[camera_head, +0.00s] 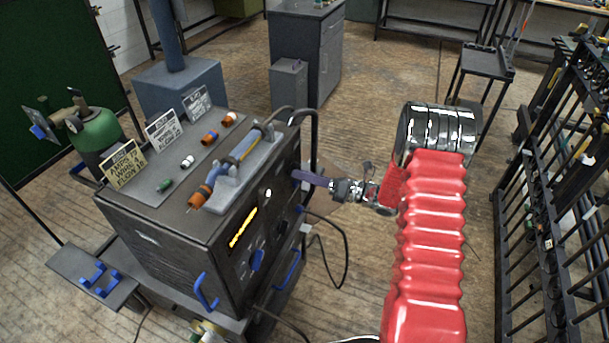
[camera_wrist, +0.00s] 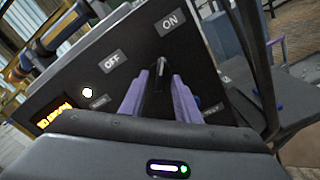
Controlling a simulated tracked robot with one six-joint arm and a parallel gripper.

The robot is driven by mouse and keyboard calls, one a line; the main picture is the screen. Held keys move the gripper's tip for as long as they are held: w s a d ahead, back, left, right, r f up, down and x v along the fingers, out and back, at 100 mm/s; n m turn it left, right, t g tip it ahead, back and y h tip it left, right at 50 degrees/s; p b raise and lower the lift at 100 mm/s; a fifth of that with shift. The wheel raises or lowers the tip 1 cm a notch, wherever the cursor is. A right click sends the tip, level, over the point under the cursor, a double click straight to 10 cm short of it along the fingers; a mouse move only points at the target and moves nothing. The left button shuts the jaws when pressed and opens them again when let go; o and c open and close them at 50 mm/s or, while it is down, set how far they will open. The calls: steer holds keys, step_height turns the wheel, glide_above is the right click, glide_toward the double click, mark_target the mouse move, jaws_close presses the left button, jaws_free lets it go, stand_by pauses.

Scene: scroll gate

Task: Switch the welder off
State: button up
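The welder (camera_head: 165,245) is a dark box on a cart at the left, its front panel facing right. My gripper (camera_head: 298,175) is at the upper part of that panel. In the wrist view, its two purple fingers (camera_wrist: 160,76) stand either side of a black switch lever (camera_wrist: 158,70), with a gap visible beside it. The lever points up, towards the ON label (camera_wrist: 170,22); the OFF label (camera_wrist: 112,61) is to its left. A white lamp (camera_wrist: 87,93) and an orange display (camera_wrist: 53,112) are lit. The lever's base is partly hidden.
A torch (camera_head: 235,165) lies in a holder on the welder's top, beside signs and small coloured parts. A black cable (camera_head: 345,262) hangs by the panel. A black rack (camera_head: 550,220) stands at the right. Bare floor lies beyond my arm.

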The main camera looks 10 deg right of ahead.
steer(key=shift+w+a, duration=0.2)
steer(key=shift+a, duration=0.1)
steer(key=shift+c, duration=0.2)
